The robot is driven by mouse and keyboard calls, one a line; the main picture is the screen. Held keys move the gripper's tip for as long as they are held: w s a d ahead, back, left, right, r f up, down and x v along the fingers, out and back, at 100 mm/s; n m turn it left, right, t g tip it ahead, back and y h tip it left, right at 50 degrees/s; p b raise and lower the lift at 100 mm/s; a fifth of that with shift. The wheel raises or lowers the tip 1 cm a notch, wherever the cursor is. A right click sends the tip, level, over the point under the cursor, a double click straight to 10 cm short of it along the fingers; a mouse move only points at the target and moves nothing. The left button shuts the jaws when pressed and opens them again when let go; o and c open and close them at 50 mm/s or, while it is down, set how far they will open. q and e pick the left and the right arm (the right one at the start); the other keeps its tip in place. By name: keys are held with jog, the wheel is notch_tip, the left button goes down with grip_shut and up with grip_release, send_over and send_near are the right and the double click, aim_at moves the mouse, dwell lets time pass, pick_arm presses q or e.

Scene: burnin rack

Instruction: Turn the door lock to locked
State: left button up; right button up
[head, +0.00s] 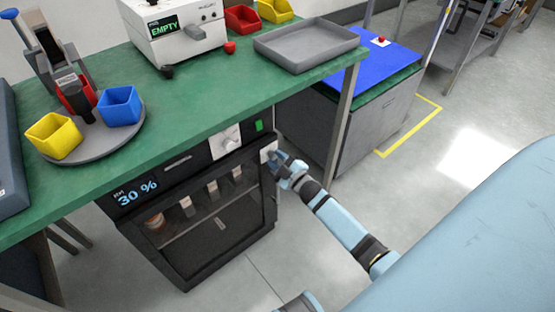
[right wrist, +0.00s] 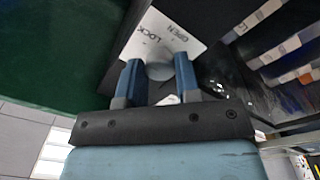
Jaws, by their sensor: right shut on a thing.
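The dark cabinet (head: 200,215) stands under the green bench, its glass door closed as far as I can see. The door lock is a round grey knob (right wrist: 160,68) on a white plate (right wrist: 176,28) marked LOCK and OPEN. The plate also shows at the door's upper right corner in the head view (head: 267,150). My right gripper (right wrist: 159,72) has its two blue fingers on either side of the knob, shut on it. It also shows at the plate in the head view (head: 278,160). Which mark the knob points to is hard to tell. My left gripper is not in view.
The cabinet's display (head: 137,192) reads 30 %. The green bench (head: 200,90) overhangs the cabinet, with a metal leg (head: 343,115) right of my gripper. A grey tray (head: 307,57) lies on the bench.

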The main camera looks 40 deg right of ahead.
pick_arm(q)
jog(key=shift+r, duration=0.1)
pick_arm(e)
jog(key=o, duration=0.9)
jog(key=shift+o, duration=0.2)
pick_arm(q)
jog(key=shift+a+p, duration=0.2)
jog(key=shift+p, duration=0.8)
pick_arm(e)
jog(key=s+d, duration=0.1)
jog(key=s, duration=1.2)
jog(key=shift+s+f, duration=0.35)
